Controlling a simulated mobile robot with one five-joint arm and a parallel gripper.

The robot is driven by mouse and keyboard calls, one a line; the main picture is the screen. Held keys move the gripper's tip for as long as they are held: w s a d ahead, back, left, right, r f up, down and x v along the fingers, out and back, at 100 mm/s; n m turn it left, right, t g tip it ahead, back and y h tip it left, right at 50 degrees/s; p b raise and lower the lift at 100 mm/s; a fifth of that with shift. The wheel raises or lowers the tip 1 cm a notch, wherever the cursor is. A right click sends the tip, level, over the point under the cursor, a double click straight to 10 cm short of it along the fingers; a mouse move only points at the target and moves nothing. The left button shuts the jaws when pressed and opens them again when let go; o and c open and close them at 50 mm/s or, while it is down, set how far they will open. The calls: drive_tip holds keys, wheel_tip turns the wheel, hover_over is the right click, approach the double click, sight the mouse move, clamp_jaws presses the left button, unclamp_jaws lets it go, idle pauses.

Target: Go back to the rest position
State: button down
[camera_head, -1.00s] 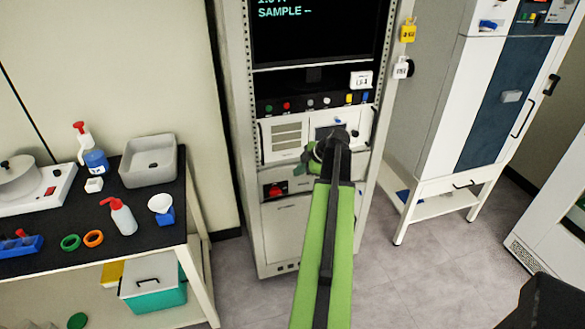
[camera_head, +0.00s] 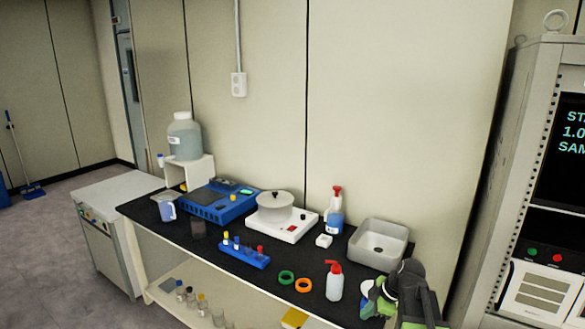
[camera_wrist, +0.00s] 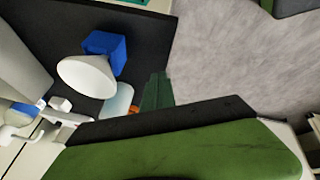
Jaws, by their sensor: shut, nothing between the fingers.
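My arm rises at the lower right of the head view, in front of the dark bench top (camera_head: 215,244). My gripper (camera_head: 376,304) shows there as a small green end, partly covered by my dark wrist. It is shut and holds nothing. In the wrist view, a dark green part of it (camera_wrist: 157,90) shows at the middle, above my green arm link. A white round dish or funnel (camera_wrist: 85,77) by a blue block (camera_wrist: 106,50) lies beyond it on the bench. I cannot tell the gap between gripper and bench.
The bench also holds a grey basin (camera_head: 378,245), a red-capped bottle (camera_head: 335,284), a spray bottle (camera_head: 335,215), a hot plate with a pot (camera_head: 276,207) and a blue tube rack (camera_head: 244,252). A grey instrument cabinet (camera_head: 497,190) stands at the right. Floor is free at the left.

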drive_tip(key=s+a+f+m+g+h, duration=0.15)
drive_tip(key=s+a, duration=0.35)
drive_tip(key=a, duration=0.7)
drive_tip(key=s+m+g+h, duration=0.2)
drive_tip(key=s+m, duration=0.4)
drive_tip(key=m, duration=0.8)
drive_tip(key=shift+s+d+f, duration=0.2)
drive_tip(key=shift+d+f, duration=0.2)
drive_tip(key=shift+d, duration=0.05)
drive_tip(key=shift+d, duration=0.1)
